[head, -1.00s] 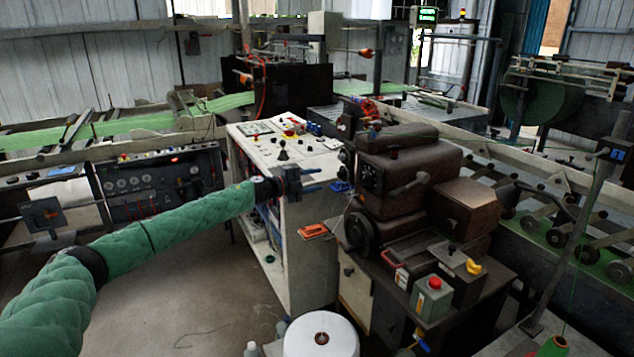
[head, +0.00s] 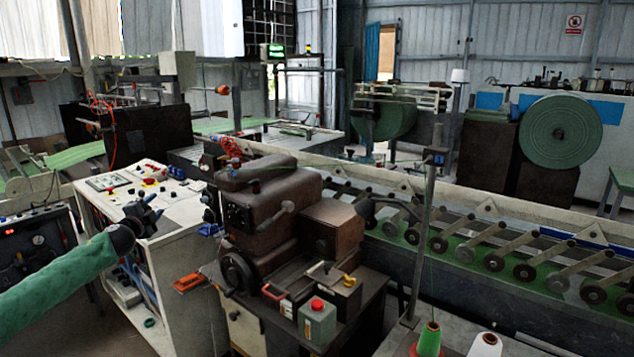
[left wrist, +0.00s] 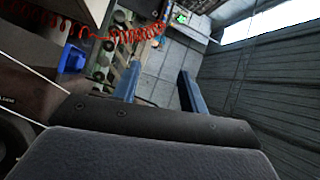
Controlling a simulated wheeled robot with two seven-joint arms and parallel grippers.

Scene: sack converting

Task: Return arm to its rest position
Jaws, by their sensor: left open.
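My left arm comes in from the left in a green padded sleeve (head: 50,298). My left gripper (head: 152,210) is at its end, beside the front edge of the white control console (head: 180,255) and left of the brown sewing-type machine (head: 268,205). In the left wrist view its two blue fingers stand apart with nothing between them (left wrist: 160,85). My right arm and gripper are out of view.
The brown machine stands on a dark bench close to the right of the gripper. A roller conveyor (head: 480,250) runs along the right. Thread cones (head: 430,340) are at the bottom right. A red coiled cable (left wrist: 135,37) hangs in the left wrist view.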

